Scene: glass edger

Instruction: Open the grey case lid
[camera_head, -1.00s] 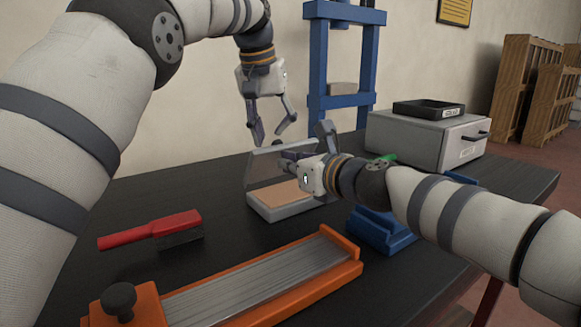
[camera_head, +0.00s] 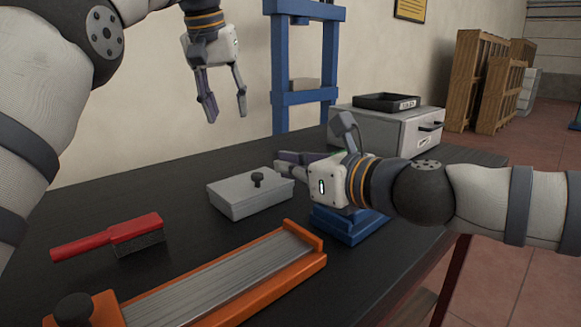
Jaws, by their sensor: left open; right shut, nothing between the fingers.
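The grey case (camera_head: 247,208) sits on the black table near the middle, its lid (camera_head: 232,187) lying flat and closed on top. A small dark knob (camera_head: 258,179) stands on the lid. My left gripper (camera_head: 225,121) is open and empty, pointing down in the air above and behind the case. My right gripper (camera_head: 280,164) is shut and empty at the case's right back corner, fingers pointing left. I cannot tell whether its fingertips touch the case.
A red-handled brush (camera_head: 110,236) lies to the left, and an orange-framed holder (camera_head: 215,285) in front. A blue base (camera_head: 345,225) sits under my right gripper. A blue frame (camera_head: 333,60) and a grey drawer box (camera_head: 385,130) with a black tray (camera_head: 387,102) stand behind.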

